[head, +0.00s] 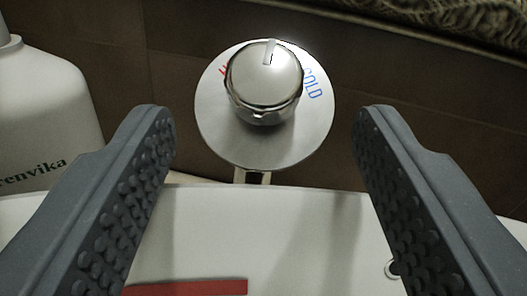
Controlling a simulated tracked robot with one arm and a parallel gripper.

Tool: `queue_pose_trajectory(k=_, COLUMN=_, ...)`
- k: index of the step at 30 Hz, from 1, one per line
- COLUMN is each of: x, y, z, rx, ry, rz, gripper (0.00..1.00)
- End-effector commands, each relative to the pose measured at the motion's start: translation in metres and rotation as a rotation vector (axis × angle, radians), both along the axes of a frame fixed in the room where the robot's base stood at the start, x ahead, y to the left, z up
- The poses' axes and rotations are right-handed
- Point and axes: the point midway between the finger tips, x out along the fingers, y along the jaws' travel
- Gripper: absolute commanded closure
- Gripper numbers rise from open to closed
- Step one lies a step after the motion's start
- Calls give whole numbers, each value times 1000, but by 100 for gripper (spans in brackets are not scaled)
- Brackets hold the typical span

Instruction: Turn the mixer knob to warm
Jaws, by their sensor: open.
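The mixer knob (262,88) is a shiny metal cylinder at the top middle of the head view. Its raised pointer mark is at the top, tilted slightly to the right of straight up. Behind it is a round pale dial plate (265,149), with red lettering at the upper left, mostly hidden by the knob, and blue "COLD" lettering at the upper right. My gripper (265,125) is open, with one grey studded finger on each side of the dial. The fingers are apart from the knob, and nothing is between them in contact.
A white basin (310,235) spans the lower part, with a red strip (190,288) at the bottom and a small round hole at the right. A white bottle (42,120) labelled "renvika" stands at the left, near my left finger. A brown tiled wall is behind.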

Motion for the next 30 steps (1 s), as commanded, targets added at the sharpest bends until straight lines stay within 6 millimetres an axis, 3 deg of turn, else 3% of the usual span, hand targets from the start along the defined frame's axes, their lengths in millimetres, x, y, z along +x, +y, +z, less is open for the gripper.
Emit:
queue_pose_trajectory(k=6, x=-39, y=-10, z=0, rx=0, ry=2, rz=-3, gripper=44)
queue_pose_trajectory(k=12, x=-63, y=-14, z=0, rx=-1, ry=3, rz=-2, gripper=44)
queue_pose_trajectory(k=30, x=-70, y=-16, z=1, rx=-2, ry=1, rz=-2, gripper=44)
